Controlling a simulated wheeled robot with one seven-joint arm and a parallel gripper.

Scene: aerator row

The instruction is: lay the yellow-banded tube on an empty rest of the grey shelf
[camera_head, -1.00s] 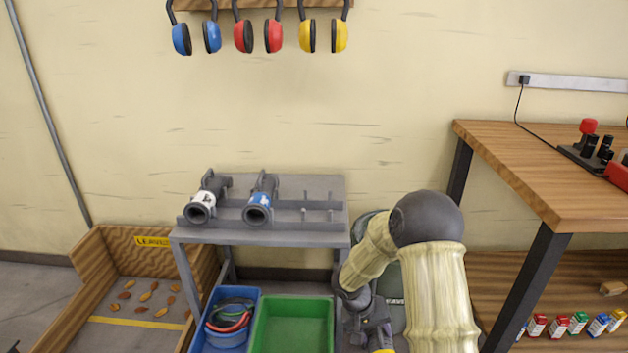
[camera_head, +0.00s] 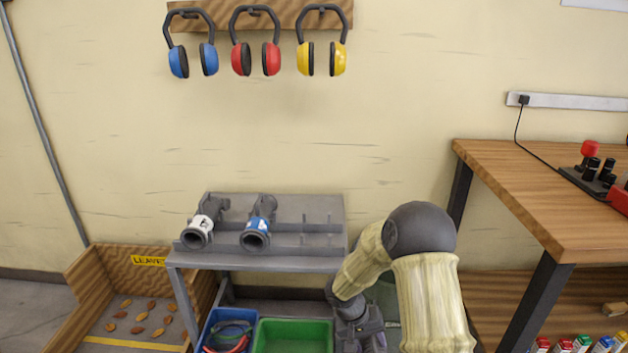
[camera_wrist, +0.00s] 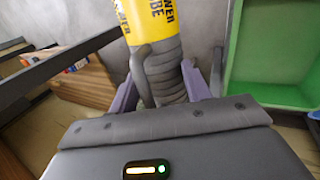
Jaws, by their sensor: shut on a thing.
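My gripper (camera_wrist: 160,80) is shut on the yellow-banded tube, around its dark grey ribbed part. In the wrist view the yellow band (camera_wrist: 150,20) with black lettering runs up past the top edge, so the tube's far end is hidden. In the head view the hand is at the bottom edge, right of the shelf's front, and the tube is out of sight. The grey shelf (camera_head: 200,261) bears a white-banded tube (camera_head: 203,226) and a blue-banded tube (camera_head: 262,226) on its left and middle. The rests to their right (camera_head: 318,228) are empty, with small upright pegs.
Below the shelf are a blue bin (camera_head: 214,325) with cables and a green bin (camera_head: 292,337). A wooden leaf box (camera_head: 88,285) stands left. A wooden workbench (camera_head: 540,190) stands right, close to my arm. Earmuffs (camera_head: 256,45) hang on the wall above.

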